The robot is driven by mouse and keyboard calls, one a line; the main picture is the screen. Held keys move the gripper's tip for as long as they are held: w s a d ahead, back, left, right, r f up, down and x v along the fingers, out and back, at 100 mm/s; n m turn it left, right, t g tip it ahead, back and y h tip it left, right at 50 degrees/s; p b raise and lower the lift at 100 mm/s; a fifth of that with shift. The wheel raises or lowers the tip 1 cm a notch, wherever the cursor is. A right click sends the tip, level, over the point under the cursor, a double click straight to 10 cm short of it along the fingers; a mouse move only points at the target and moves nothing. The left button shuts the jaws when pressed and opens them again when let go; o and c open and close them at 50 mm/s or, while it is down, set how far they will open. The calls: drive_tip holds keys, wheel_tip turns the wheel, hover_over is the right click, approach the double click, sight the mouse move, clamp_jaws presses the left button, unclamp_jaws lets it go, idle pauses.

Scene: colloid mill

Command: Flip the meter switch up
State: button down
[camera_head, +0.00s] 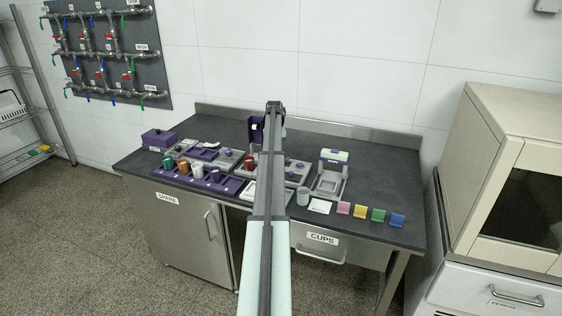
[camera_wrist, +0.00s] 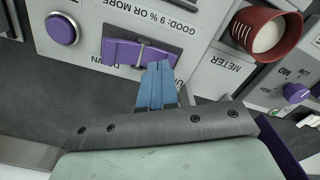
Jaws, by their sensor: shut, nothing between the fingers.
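The meter switch (camera_wrist: 118,50) is a purple block with a thin pale bar across it, set in a light grey panel, in the wrist view. The panel appears upside down and reads "GOOD: 9 % OR MORE", with a METER label (camera_wrist: 232,63). My gripper (camera_wrist: 158,66) is shut, its blue fingers together and empty. Its tips overlap the switch's lower right edge in the picture; I cannot tell whether they touch it. The fingers hide part of the lettering under the switch. In the head view my arm covers the middle of the bench, and the gripper's tips cannot be made out.
A purple knob (camera_wrist: 62,29) is left of the switch. A red cup (camera_wrist: 264,33) stands close on the right, with another purple knob (camera_wrist: 295,92) beyond. The dark bench (camera_head: 385,185) also holds cups, a purple box (camera_head: 159,138) and coloured pieces; its right rear is clear.

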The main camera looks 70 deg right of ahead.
wheel_tip(320, 180, up, 6)
drive_tip(key=shift+f, duration=0.1)
idle(0.7)
idle(0.4)
